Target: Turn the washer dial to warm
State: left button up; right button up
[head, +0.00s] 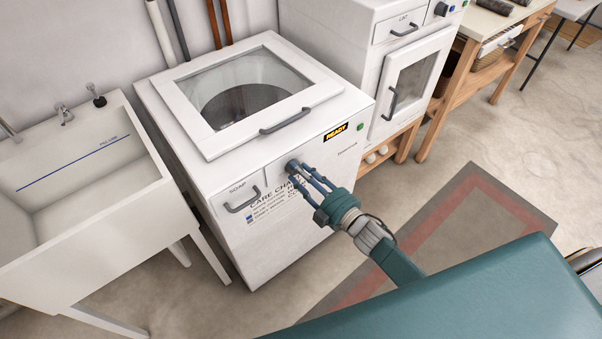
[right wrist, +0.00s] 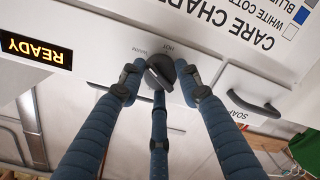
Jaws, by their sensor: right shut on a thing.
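The white washer (head: 225,215) stands in the middle of the head view, with its glass-topped lid closed. Its dark grey dial (right wrist: 160,72) is on the front panel, also seen in the head view (head: 292,165). Small labels that look like "WARM" and "HOT" sit by the dial in the right wrist view, which shows the panel upside down. My right gripper (head: 300,174) has its blue fingers closed around the dial, also in the right wrist view (right wrist: 160,85). The dial's exact pointing is hard to read. My left gripper is out of view.
A soap drawer (head: 241,199) with a grey handle is left of the dial. A yellow-on-black READY display (head: 336,132) is right of it. A white sink (head: 75,190) stands left, and a white cabinet (head: 408,80) right. Open floor with a rug (head: 440,235) lies in front.

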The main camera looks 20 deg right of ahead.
jog(key=shift+w+d, duration=0.15)
jog(key=shift+d, duration=0.15)
jog(key=o, duration=1.1)
jog(key=shift+o, duration=0.4)
jog(key=shift+f, duration=0.1)
jog(key=v, duration=1.2)
